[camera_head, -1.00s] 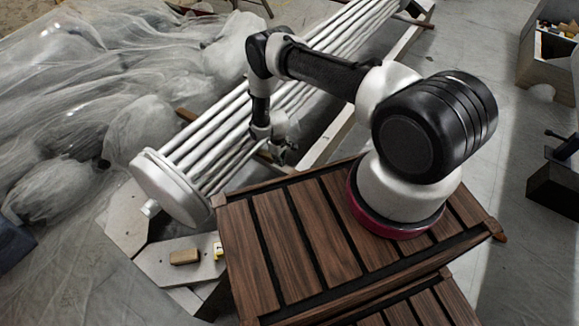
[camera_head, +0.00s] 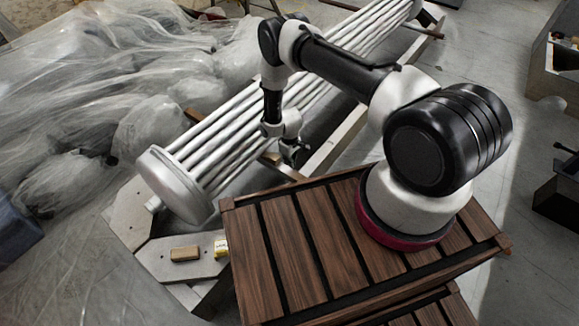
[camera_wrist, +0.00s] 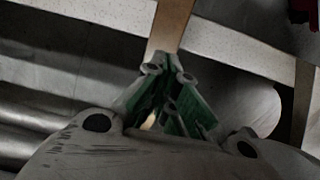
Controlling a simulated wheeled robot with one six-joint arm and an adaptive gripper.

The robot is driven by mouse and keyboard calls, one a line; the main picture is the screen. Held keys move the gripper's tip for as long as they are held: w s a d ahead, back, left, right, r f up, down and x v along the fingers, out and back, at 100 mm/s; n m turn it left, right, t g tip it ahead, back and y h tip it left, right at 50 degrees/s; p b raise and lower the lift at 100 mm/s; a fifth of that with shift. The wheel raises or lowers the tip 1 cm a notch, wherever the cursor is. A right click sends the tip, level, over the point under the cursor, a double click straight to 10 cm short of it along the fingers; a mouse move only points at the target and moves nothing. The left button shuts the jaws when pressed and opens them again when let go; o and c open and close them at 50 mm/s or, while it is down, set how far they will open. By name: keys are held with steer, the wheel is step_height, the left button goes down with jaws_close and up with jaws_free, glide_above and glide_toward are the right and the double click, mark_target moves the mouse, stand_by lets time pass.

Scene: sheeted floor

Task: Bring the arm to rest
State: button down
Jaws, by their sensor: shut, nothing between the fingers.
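My arm rises from the wooden slatted deck and bends over toward a bundle of pale tubes (camera_head: 240,130). My gripper (camera_head: 293,160) hangs at the arm's end, pointing down beside the bundle's right side. In the wrist view my gripper (camera_wrist: 168,75) shows green-lined fingers drawn together with nothing held. Beneath the fingertips a brown wooden strip (camera_wrist: 171,25) crosses a pale beam (camera_wrist: 90,12). I cannot tell the exact gap between the fingertips and the strip.
Sheeted, lumpy forms (camera_head: 80,110) fill the left. A small tan block (camera_head: 185,254) and a yellow item (camera_head: 221,246) lie on a pale board at lower left. A grey bin (camera_head: 553,70) and a dark box (camera_head: 560,200) stand right. Bare floor (camera_head: 490,80) lies between.

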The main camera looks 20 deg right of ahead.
step_height(320, 180, up, 6)
steer(key=shift+f, duration=0.15)
steer(key=s+d+r+m+g+h, duration=0.1)
steer(key=s+d+r+m+g, duration=0.2)
steer(key=s, duration=0.7)
steer(key=s+d+r+m+g, duration=0.1)
steer(key=s+d+r, duration=0.15)
steer(key=r, duration=1.65)
steer(key=s+d+r+m, duration=0.1)
steer(key=s+d+r, duration=0.15)
steer(key=r, duration=1.65)
steer(key=s+d+r+t, duration=0.1)
steer(key=s+r+t, duration=0.1)
steer(key=s+r, duration=0.3)
steer(key=s+d+r+m+t, duration=0.1)
steer(key=s+r, duration=0.5)
steer(key=r, duration=0.6)
steer(key=s+d+r+m+t+y, duration=0.1)
steer(key=s+d+r+t, duration=0.2)
steer(key=s+r+t, duration=0.2)
steer(key=v, duration=0.3)
steer(key=shift+w+r, duration=0.15)
steer(key=shift+r, duration=0.1)
